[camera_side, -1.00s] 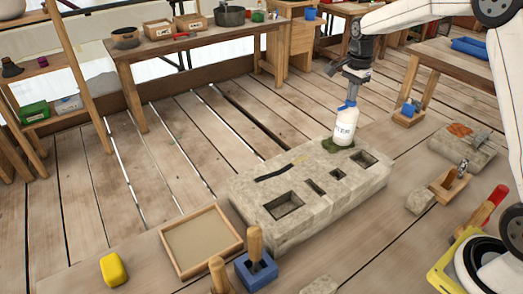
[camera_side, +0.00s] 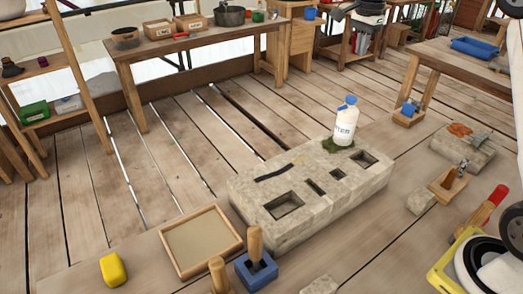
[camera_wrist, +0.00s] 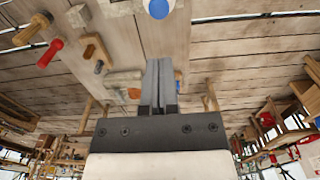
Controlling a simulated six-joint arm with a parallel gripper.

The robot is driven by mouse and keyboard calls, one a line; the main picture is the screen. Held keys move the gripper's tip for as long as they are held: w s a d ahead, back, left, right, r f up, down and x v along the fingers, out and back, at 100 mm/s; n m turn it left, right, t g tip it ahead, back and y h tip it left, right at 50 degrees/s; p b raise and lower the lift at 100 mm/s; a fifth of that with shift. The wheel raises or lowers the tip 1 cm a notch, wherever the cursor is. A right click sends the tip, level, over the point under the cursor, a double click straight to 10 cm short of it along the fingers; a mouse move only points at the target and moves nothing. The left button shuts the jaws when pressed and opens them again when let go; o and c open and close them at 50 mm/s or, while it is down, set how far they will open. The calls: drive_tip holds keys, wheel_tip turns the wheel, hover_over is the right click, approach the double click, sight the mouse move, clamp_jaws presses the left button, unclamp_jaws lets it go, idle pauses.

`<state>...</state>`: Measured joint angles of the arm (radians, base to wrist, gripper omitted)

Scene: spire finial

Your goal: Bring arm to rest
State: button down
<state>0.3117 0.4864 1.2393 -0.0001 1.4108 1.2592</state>
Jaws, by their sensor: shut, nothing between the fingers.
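My gripper shows at the top edge of the side view (camera_side: 338,13), partly cut off. It is up and away from the block, with nothing in it. In the wrist view its two fingers (camera_wrist: 160,64) are closed together and empty. The blue cap (camera_wrist: 158,8) also shows at the top edge of the wrist view, apart from the fingers.
The block has several rectangular recesses. In front are a wooden tray (camera_side: 163,258), a yellow sponge-like piece (camera_side: 113,269) and a blue holder (camera_side: 256,272) with a wooden handle. A red-handled tool (camera_side: 487,209) lies at right. A workbench (camera_side: 190,45) stands behind; the air above the block is clear.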

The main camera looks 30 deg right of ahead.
drive_tip(key=shift+r, duration=0.2)
drive_tip(key=shift+f, duration=0.1)
drive_tip(key=s+a+f+n+t, duration=0.1)
drive_tip(key=s+a+f+n, duration=0.7)
drive_tip(key=s+f+n, duration=0.1)
drive_tip(key=s+a+f+n+t, duration=0.1)
drive_tip(key=s+a+f+n, duration=0.7)
drive_tip(key=s, duration=0.4)
wheel_tip(320, 180, down, 2)
drive_tip(key=shift+f+n+t, duration=0.2)
drive_tip(key=shift+n+t, duration=0.1)
drive_tip(key=shift+n, duration=0.2)
